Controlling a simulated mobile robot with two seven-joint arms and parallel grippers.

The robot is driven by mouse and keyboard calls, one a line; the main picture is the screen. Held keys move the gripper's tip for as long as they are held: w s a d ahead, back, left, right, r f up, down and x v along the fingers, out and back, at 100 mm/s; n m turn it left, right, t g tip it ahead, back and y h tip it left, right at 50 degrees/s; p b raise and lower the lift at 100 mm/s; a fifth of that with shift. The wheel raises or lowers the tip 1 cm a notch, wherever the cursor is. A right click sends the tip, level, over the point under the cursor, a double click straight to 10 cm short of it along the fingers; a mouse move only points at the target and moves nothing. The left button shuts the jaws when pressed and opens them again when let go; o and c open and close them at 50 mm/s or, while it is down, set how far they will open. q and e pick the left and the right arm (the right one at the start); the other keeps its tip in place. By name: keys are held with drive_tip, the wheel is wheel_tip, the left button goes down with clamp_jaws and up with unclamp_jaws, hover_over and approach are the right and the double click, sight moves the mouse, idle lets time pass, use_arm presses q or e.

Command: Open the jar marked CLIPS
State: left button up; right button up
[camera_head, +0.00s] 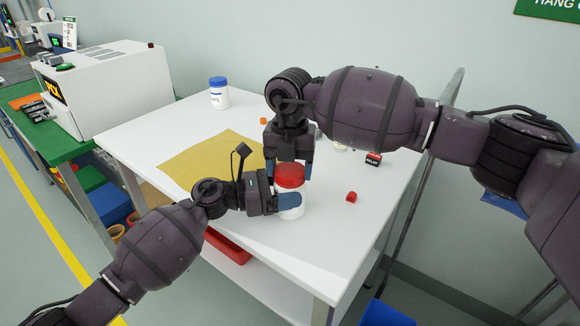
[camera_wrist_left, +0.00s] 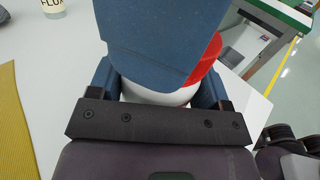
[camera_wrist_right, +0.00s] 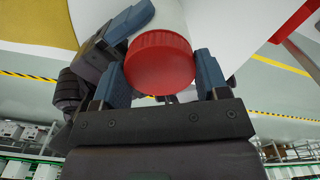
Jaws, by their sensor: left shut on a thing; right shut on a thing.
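A white jar (camera_head: 292,211) with a red lid (camera_head: 290,172) stands on the white table. No CLIPS mark is visible on it; my grippers hide part of its side. My left gripper (camera_head: 284,200) is shut on the jar's white body from the left. In the left wrist view, the body (camera_wrist_left: 158,95) sits between the fingers, with the red lid (camera_wrist_left: 208,62) partly behind one. My right gripper (camera_head: 289,173) points down from above and is shut on the red lid. In the right wrist view, the lid (camera_wrist_right: 160,63) sits between its fingers against the white body (camera_wrist_right: 158,17).
A white jar with a blue lid (camera_head: 219,93) stands at the back left. A yellow mat (camera_head: 200,159) lies left of the held jar. A small red piece (camera_head: 351,197) and a black-and-red box (camera_head: 374,159) lie to the right. A jar marked FLUX (camera_wrist_left: 52,8) shows in the left wrist view.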

drive_tip(key=n, duration=0.5)
drive_tip(key=shift+n, duration=0.3)
drive_tip(key=n, duration=0.5)
drive_tip(key=shift+n, duration=0.3)
drive_tip(key=n, duration=0.4)
drive_tip(key=shift+r, duration=0.1)
drive_tip(key=n, duration=0.5)
drive_tip(key=shift+n, duration=0.4)
drive_tip(key=shift+r, duration=0.25)
drive_tip(key=shift+r, duration=0.7)
drive_tip(key=shift+r, duration=0.2)
